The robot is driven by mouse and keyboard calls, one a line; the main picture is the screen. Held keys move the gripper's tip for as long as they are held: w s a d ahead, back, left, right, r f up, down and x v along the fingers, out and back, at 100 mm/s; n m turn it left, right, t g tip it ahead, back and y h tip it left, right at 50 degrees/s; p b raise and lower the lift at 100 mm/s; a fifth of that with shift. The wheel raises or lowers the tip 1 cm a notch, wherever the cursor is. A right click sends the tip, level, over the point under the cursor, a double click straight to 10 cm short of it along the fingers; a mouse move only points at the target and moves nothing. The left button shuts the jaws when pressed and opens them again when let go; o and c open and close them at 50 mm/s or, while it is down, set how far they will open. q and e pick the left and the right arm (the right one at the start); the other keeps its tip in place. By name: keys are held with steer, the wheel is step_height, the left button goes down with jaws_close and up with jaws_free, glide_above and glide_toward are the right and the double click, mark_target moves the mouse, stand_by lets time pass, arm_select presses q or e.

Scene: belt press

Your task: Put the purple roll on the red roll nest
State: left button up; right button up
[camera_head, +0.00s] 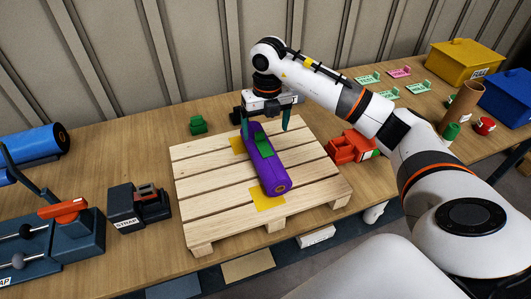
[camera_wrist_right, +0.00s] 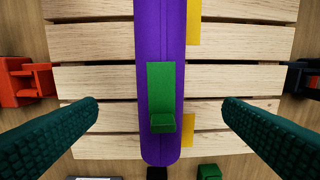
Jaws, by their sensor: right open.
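The purple roll (camera_head: 272,176) lies on the wooden pallet with a green handle-like piece (camera_head: 264,147) on top. It also shows in the right wrist view (camera_wrist_right: 160,50), running up the middle of the picture. My right gripper (camera_head: 265,121) is open over the far end of the roll. In the wrist view its fingers stand on either side of the roll, apart from it. A red block-shaped holder (camera_head: 347,148), apparently the red roll nest, stands just right of the pallet. It shows at the left edge of the wrist view (camera_wrist_right: 22,80). My left gripper is not seen.
The pallet (camera_head: 205,187) has yellow patches beside the roll. Left stand a STRAP device (camera_head: 138,207), a blue roll (camera_head: 30,142) and a press-like machine (camera_head: 60,235). A green block (camera_head: 198,125) sits behind. Yellow (camera_head: 463,60) and blue bins (camera_head: 508,97) stand at the right.

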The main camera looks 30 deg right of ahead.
mark_target(265, 146)
steer(key=f+p, duration=0.1)
steer(key=f, duration=0.3)
steer(key=shift+a+f, duration=0.2)
steer(key=shift+d+f+p, duration=0.1)
steer(key=shift+f+p, duration=0.35)
steer(key=shift+f, duration=0.15)
steer(key=shift+f+p, duration=0.35)
step_height(265, 146, down, 4)
steer(key=shift+w+r+p, duration=0.1)
steer(key=shift+r+p, duration=0.1)
steer(key=shift+p, duration=0.7)
steer(key=shift+f, duration=0.45)
steer(key=shift+c, duration=0.3)
steer(key=c, duration=1.8)
steer(key=shift+w+r, duration=0.15)
steer(key=shift+r, duration=0.05)
jaws_close()
